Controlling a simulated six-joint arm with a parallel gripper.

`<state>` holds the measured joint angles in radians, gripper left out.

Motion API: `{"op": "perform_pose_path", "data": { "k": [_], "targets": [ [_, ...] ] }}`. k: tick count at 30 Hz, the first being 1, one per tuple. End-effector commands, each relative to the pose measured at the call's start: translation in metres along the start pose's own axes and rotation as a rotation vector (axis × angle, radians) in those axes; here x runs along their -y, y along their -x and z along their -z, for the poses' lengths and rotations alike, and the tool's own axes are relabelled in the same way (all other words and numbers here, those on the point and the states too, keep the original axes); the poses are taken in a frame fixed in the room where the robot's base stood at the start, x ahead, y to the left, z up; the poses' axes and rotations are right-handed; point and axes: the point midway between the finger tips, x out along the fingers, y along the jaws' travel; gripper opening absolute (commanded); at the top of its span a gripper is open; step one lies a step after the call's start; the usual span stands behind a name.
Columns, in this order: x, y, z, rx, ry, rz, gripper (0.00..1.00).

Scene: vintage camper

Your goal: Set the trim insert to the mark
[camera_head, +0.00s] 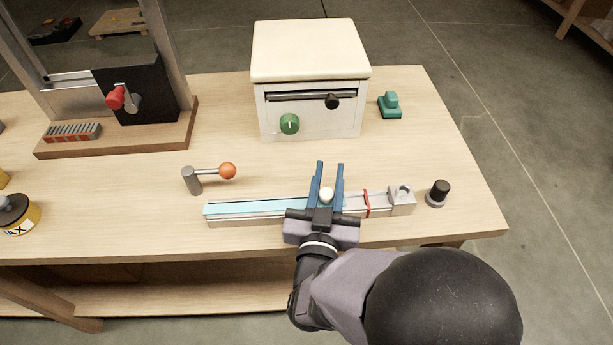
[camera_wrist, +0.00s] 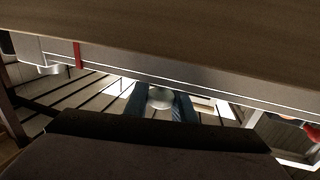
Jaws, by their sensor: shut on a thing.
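A metal rail (camera_head: 260,219) lies along the front of the workbench, with a light-blue strip, seemingly the trim insert (camera_head: 255,207), along its left part. A white round knob (camera_head: 326,194) stands on the rail; it also shows in the wrist view (camera_wrist: 160,98). My gripper (camera_head: 329,168) has its blue fingers shut on the knob, one on each side. A red band, seemingly the mark (camera_head: 366,203), crosses the rail to the right of my gripper, apart from it; it shows at the left in the wrist view (camera_wrist: 77,55). My gripper hides part of the rail.
A lever with an orange ball (camera_head: 228,170) stands behind the rail's left part. A cream box (camera_head: 310,60) with a green knob stands behind. A black-topped peg (camera_head: 438,192) is beside the rail's right end. A green block (camera_head: 390,105) sits farther back. Bare bench lies between.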

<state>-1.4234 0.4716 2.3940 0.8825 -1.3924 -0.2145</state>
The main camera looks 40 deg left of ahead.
Motion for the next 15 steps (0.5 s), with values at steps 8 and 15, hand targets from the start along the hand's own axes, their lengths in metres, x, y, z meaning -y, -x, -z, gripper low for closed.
{"op": "perform_pose_path", "data": {
  "k": [8,15],
  "targets": [
    [-0.04,-0.009,0.001,-0.003,-0.003,-0.003,0.0],
    [-0.041,-0.009,0.002,-0.003,-0.004,0.001,0.0]
  ]
}}
